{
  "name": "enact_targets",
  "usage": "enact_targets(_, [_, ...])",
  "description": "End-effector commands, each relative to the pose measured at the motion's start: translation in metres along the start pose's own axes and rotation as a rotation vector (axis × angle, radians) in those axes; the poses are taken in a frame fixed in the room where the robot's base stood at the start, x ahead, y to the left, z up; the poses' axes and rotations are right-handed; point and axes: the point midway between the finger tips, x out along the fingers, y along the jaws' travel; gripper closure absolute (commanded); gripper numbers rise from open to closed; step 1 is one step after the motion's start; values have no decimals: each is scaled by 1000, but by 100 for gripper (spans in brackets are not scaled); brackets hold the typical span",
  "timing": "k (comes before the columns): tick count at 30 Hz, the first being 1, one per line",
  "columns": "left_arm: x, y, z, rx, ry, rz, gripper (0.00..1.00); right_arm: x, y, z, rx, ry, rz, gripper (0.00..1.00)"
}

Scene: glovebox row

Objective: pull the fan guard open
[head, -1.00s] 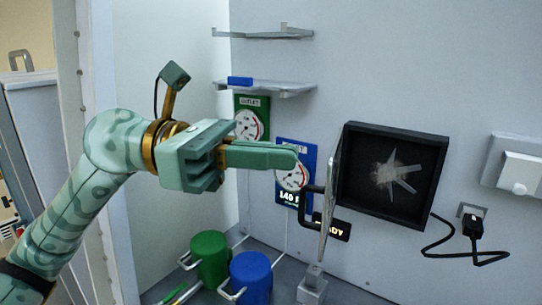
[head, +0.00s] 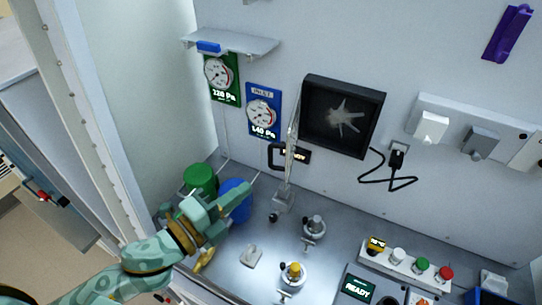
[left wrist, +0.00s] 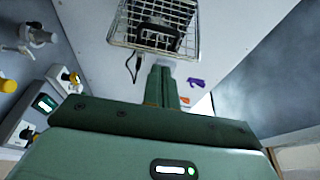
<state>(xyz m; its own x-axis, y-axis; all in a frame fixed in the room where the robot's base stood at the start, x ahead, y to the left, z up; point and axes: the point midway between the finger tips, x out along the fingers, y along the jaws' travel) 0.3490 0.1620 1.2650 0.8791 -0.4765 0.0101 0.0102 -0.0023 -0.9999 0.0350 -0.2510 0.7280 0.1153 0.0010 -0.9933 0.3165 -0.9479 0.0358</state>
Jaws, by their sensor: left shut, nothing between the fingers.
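The fan (head: 343,121) sits in a black square housing (head: 378,127) on the back wall. The fan guard (head: 291,135) shows almost edge-on at the housing's left side, standing out from the wall, with a black handle (head: 272,155) beside it. In the left wrist view the wire guard (left wrist: 122,25) shows at the top, beyond my fingers. My left gripper (head: 241,192) is shut and empty, below and left of the guard and apart from it, in front of the blue canister (head: 240,212). It also shows in the left wrist view (left wrist: 161,72). My right gripper is not in view.
A green canister (head: 200,179) stands beside the blue one. Green and blue gauges (head: 222,80) hang left of the housing, under a shelf (head: 240,43). Valves (head: 293,272) and a button strip (head: 410,264) occupy the bench. A black cable (head: 390,181) hangs right of the fan.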

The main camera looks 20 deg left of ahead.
Motion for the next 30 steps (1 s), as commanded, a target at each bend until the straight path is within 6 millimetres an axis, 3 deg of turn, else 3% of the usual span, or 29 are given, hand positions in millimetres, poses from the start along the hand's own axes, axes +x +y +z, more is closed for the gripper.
enact_targets(5, [10, 2, 8, 17, -35, 18, 100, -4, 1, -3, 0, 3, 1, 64])
enact_targets(18, [85, 3, 10, 18, -33, 17, 100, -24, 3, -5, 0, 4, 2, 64])
enact_targets(24, [99, 4, 10, 18, -32, 18, 100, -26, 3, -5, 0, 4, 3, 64])
enact_targets(30, [100, 5, 10, 18, -32, 18, 100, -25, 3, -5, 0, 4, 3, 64])
